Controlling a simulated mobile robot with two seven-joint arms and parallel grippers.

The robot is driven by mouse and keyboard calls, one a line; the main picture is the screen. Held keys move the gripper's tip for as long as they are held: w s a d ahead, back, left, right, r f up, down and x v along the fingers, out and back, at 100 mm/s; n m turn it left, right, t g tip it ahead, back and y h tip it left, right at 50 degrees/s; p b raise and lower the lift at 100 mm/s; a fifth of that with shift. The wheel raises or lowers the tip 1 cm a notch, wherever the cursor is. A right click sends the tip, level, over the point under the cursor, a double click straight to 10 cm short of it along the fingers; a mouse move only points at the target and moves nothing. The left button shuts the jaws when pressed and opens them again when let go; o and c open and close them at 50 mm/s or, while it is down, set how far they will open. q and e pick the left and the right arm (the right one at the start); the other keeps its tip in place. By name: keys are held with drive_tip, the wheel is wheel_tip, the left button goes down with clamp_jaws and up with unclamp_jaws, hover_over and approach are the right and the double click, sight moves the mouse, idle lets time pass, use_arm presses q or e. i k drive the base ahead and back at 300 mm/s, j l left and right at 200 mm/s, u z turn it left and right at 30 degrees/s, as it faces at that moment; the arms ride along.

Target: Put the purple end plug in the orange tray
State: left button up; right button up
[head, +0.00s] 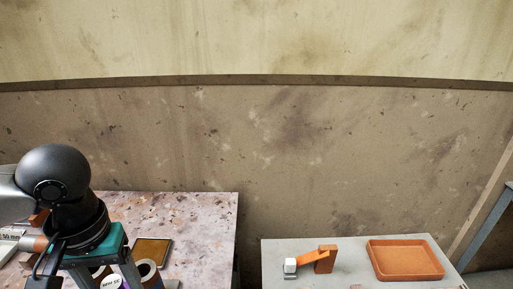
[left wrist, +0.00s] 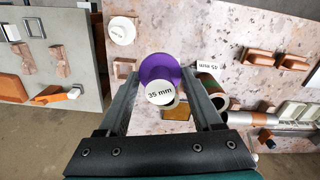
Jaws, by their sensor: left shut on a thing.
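The purple end plug (left wrist: 160,68) is between the fingertips of my left gripper (left wrist: 161,76), which is shut on it. A white round face marked 35 mm (left wrist: 159,94) shows at the plug's near side. In the head view my left gripper (head: 106,273) is over the left table, its fingertips cut off by the lower edge. The orange tray (head: 405,261) lies on the grey table at the right and looks empty. In the left wrist view part of an orange tray (left wrist: 10,88) shows at the left edge. My right gripper is not in view.
The speckled table (head: 205,215) holds pipe pieces (left wrist: 208,85), a yellow-brown block (head: 152,251) and orange holders (left wrist: 262,57). A gap separates it from the grey table (head: 350,250). An orange piece with a white end (head: 312,261) stands left of the tray.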

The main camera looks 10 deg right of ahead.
sight(392, 270)
drive_tip(key=z, duration=1.15)
drive_tip(key=i+l, duration=0.15)
drive_tip(key=l, duration=0.2)
drive_tip(key=i+l+z, duration=0.1)
drive_tip(key=l, duration=0.3)
drive_tip(key=i+l, duration=0.15)
drive_tip(key=l, duration=0.2)
drive_tip(key=i+l+z, duration=0.1)
drive_tip(key=l, duration=0.25)
drive_tip(key=i+l, duration=0.2)
drive_tip(key=l, duration=0.15)
drive_tip(key=k+z, duration=0.05)
